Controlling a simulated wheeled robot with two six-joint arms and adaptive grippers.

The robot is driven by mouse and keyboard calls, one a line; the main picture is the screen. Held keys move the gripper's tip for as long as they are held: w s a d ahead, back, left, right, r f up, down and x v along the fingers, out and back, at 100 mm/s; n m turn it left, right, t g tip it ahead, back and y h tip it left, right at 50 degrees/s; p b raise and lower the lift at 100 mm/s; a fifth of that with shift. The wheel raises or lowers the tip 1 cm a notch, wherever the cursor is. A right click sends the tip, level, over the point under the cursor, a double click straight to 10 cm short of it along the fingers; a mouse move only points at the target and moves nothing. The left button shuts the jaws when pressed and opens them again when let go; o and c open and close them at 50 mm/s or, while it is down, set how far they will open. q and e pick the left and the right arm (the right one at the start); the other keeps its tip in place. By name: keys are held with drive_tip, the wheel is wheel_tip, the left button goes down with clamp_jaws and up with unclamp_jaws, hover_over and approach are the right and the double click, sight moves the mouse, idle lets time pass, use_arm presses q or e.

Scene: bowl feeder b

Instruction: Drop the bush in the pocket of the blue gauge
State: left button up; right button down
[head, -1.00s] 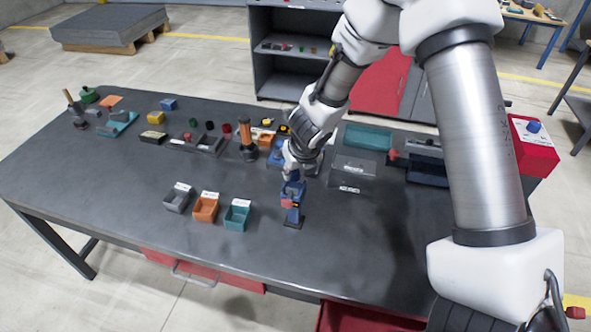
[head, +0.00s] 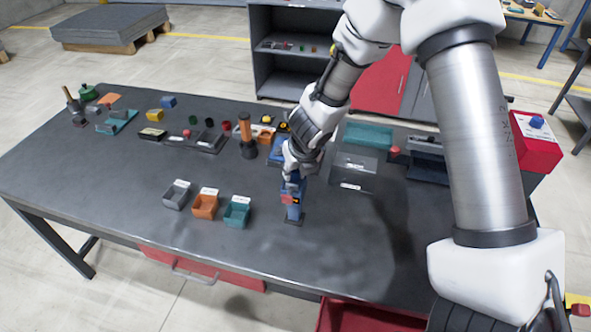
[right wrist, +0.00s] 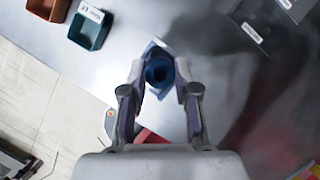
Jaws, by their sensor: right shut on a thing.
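My right gripper (head: 292,176) points down over the blue gauge (head: 293,212), which stands upright on a dark foot near the front middle of the table. In the right wrist view the gripper (right wrist: 160,72) is shut on the bush (right wrist: 159,72), a dark blue ring with a round hole. A light blue edge of the gauge (right wrist: 157,44) shows just behind the bush. The pocket is covered by the gripper and bush, so I cannot tell whether the bush is above it or partly inside. My left gripper is not in view.
Grey (head: 177,194), orange (head: 205,205) and teal (head: 237,213) bins stand left of the gauge. An orange-handled tool (head: 246,130) stands at the back. The table front right of the gauge is clear.

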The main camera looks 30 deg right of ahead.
drive_tip(key=c, duration=0.8)
unclamp_jaws()
drive_tip(key=v, duration=1.2)
